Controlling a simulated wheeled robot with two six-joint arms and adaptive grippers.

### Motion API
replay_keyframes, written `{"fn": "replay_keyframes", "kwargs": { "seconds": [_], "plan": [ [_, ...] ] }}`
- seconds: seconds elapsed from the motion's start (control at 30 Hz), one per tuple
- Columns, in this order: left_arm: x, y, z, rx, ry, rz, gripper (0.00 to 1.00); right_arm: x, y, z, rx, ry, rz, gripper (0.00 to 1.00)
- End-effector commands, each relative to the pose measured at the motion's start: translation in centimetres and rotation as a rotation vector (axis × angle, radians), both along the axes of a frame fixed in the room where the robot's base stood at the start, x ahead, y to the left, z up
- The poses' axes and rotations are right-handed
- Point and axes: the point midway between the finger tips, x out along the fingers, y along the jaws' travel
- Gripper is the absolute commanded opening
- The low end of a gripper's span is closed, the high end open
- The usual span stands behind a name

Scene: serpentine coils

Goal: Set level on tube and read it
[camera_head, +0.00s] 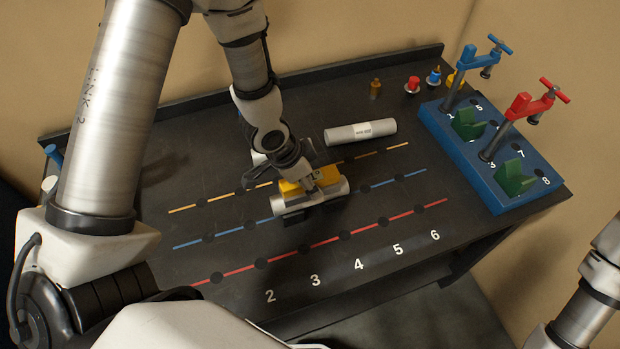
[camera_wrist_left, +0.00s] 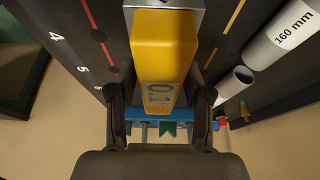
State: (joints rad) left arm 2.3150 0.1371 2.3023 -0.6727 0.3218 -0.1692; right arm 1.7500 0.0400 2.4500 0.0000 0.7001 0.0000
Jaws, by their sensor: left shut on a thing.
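My left gripper (camera_head: 312,182) is shut on the yellow level (camera_head: 291,187) over the middle of the black table. In the left wrist view the level (camera_wrist_left: 162,50) sits between my fingers, with "0.1" on its face and a grey metal part (camera_wrist_left: 165,4) at the top. A pale grey tube (camera_head: 337,189) lies beneath the level in the head view. The level looks to be on or just above it; I cannot tell if they touch. Another grey tube (camera_head: 350,133) with a label lies behind. The left wrist view shows a tube marked "160 mm" (camera_wrist_left: 264,48). My right gripper is out of frame.
A blue block (camera_head: 467,170) with clamps and green V-shaped pieces stands at the right of the table (camera_head: 215,170). Small coloured pieces, including a red one (camera_head: 412,84), stand at the back. Coloured lines with dark dots and numbers mark the surface. The front area is clear.

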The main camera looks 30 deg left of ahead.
Motion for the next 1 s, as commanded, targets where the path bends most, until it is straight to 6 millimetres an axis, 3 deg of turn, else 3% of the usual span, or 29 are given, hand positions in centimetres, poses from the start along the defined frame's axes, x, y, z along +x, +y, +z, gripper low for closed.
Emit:
{"fn": "replay_keyframes", "kwargs": {
  "seconds": [0.33, 0.37, 0.4, 0.43, 0.77, 0.87, 1.0],
  "plan": [
    [0.0, 0.0, -0.4, -0.001, -0.001, 0.0, 0.09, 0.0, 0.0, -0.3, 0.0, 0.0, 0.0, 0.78],
    [0.0, 0.0, -0.4, -0.001, -0.001, 0.0, 0.57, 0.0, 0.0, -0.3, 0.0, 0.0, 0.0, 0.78],
    [0.0, 0.0, -0.4, -0.001, -0.001, 0.0, 0.71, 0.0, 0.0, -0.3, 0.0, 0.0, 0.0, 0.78],
    [0.0, 0.0, -0.4, -0.001, -0.001, 0.0, 0.79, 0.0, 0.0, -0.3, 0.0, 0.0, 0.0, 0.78],
    [0.0, 0.1, -0.3, 0.0, 0.0, 0.0, 0.79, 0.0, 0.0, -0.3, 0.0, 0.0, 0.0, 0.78],
    [-0.2, 0.3, 0.6, -0.001, -0.002, 0.001, 0.79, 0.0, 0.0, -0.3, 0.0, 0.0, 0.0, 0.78],
    [-1.0, 1.0, 3.3, -0.003, -0.005, 0.004, 0.79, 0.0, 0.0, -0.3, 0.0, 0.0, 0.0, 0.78]
  ]
}}
